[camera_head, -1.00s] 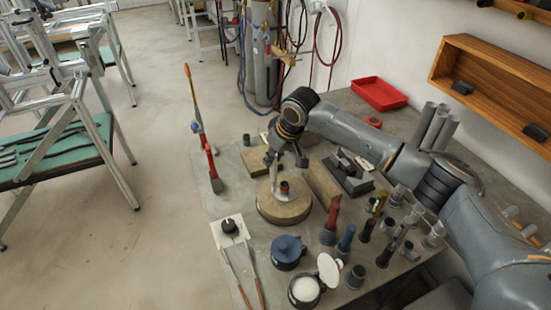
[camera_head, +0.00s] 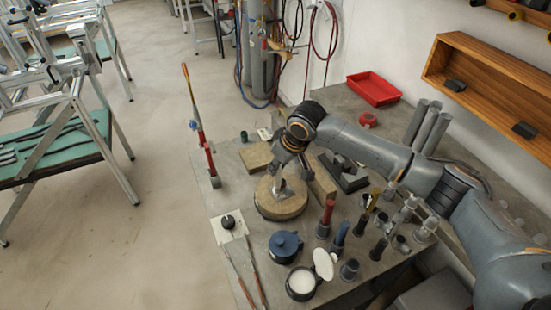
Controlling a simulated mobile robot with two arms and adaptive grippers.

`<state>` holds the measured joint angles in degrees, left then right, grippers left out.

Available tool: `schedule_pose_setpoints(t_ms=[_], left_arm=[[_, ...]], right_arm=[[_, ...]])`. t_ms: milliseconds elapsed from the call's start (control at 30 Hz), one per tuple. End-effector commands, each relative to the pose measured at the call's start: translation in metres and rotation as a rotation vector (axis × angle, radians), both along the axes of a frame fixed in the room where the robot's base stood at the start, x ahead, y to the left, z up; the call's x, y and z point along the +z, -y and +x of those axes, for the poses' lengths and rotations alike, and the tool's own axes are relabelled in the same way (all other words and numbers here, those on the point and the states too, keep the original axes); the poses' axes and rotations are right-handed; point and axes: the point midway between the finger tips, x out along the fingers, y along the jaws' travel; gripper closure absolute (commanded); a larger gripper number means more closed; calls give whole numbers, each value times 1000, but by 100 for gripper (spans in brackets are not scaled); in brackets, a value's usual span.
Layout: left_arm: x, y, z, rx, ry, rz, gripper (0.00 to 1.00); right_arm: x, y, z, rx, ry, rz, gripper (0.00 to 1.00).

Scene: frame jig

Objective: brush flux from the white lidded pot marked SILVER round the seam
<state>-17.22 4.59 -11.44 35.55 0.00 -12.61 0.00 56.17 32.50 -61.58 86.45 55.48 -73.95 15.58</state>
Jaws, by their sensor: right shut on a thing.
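A pot with white contents (camera_head: 301,284) stands open at the front of the bench. Its white lid (camera_head: 323,264) is tilted up beside its rim. No SILVER marking is legible. A round wooden board (camera_head: 283,207) lies behind the pots. My right gripper (camera_head: 284,163) is over the back of the board, pointing down. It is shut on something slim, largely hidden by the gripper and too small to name. My left gripper is not in view.
A blue-lidded pot (camera_head: 285,245) stands close behind the open pot. Several upright tools in holders crowd the right, including a red-handled one (camera_head: 327,214). A red tray (camera_head: 375,89) is at the back.

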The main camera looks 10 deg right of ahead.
Motion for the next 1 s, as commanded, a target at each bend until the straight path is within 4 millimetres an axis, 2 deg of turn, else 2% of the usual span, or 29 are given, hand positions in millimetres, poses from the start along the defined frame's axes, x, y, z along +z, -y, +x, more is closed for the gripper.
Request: schedule_pose_setpoints(t_ms=[100, 233, 1000], left_arm=[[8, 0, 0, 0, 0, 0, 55], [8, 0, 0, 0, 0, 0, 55], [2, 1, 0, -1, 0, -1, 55]], right_arm=[[0, 2, -8, 0, -6, -1, 100], [-2, 2, -9, -1, -6, 0, 100], [0, -6, 25, -2, -2, 0, 100]])
